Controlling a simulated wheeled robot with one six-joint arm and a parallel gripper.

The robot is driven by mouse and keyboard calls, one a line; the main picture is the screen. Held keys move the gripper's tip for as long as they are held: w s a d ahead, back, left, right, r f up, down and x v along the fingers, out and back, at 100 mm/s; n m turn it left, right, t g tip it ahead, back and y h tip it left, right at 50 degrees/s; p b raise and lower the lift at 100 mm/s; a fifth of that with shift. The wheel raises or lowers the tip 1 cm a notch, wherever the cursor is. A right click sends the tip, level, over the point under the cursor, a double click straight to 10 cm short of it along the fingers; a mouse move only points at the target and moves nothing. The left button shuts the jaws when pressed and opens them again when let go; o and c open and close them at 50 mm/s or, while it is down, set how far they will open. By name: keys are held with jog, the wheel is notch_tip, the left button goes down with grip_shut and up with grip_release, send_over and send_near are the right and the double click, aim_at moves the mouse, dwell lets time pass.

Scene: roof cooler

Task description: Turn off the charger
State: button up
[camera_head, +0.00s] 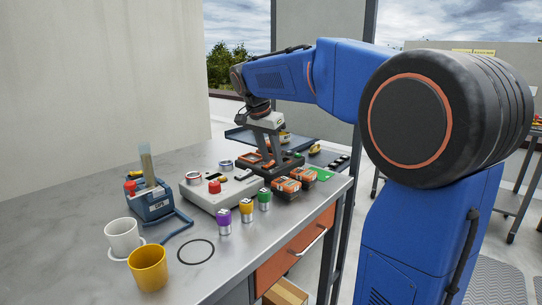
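The charger seems to be the dark unit (283,166) with orange-and-black battery packs, near the right end of the metal bench. One orange pack (253,158) shows at its left. Two more packs (286,187) stand in front of it. My gripper (270,156) points down right over the dark unit, with its two grey fingers spread apart. I see nothing held between them. Whether the fingertips touch the unit cannot be told. The fingers and arm hide part of the unit, and I cannot make out a switch on it.
A pale box (222,193) with a red knob stands left of the charger. Purple (224,222), yellow (246,211) and green (264,199) capped pieces line its front. A blue device (150,203), white mug (123,238) and yellow mug (148,267) stand left. A black power strip (338,161) lies right.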

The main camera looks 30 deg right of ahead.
jog(key=v, duration=1.7)
jog(key=shift+r, duration=0.25)
jog(key=shift+s, duration=0.1)
